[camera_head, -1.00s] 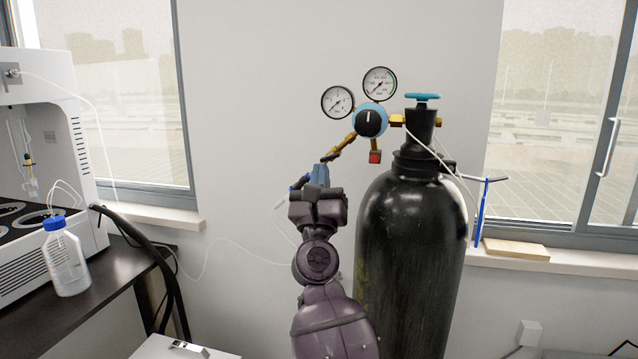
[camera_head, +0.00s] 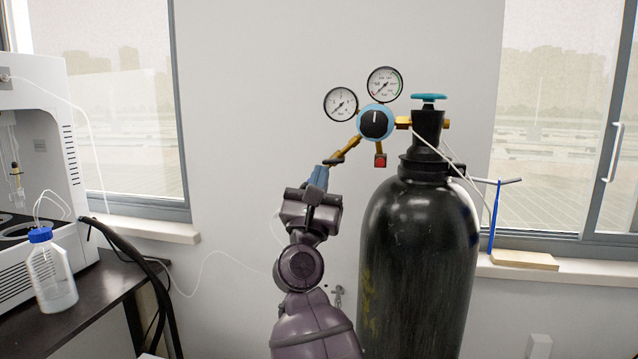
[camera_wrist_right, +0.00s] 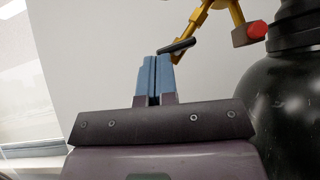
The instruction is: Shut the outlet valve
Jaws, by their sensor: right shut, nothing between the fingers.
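The outlet valve has a small dark lever handle (camera_head: 334,160) at the lower left end of the brass pipe (camera_head: 348,147) of the regulator. The handle (camera_wrist_right: 176,46) also shows in the right wrist view, just beyond the fingertips. My right gripper (camera_head: 319,172) is shut and empty, with its blue fingertips just below the handle. In the right wrist view the two blue fingers (camera_wrist_right: 152,62) are together and point up towards the handle. Whether they touch it I cannot tell. My left gripper is not in view.
The regulator has a black knob (camera_head: 375,122) and two gauges (camera_head: 341,104). It joins the black gas cylinder (camera_head: 420,250) with a teal hand wheel (camera_head: 428,97). A white instrument (camera_head: 35,110) and a bottle (camera_head: 52,270) stand at left. The wall left of my arm is clear apart from a thin tube.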

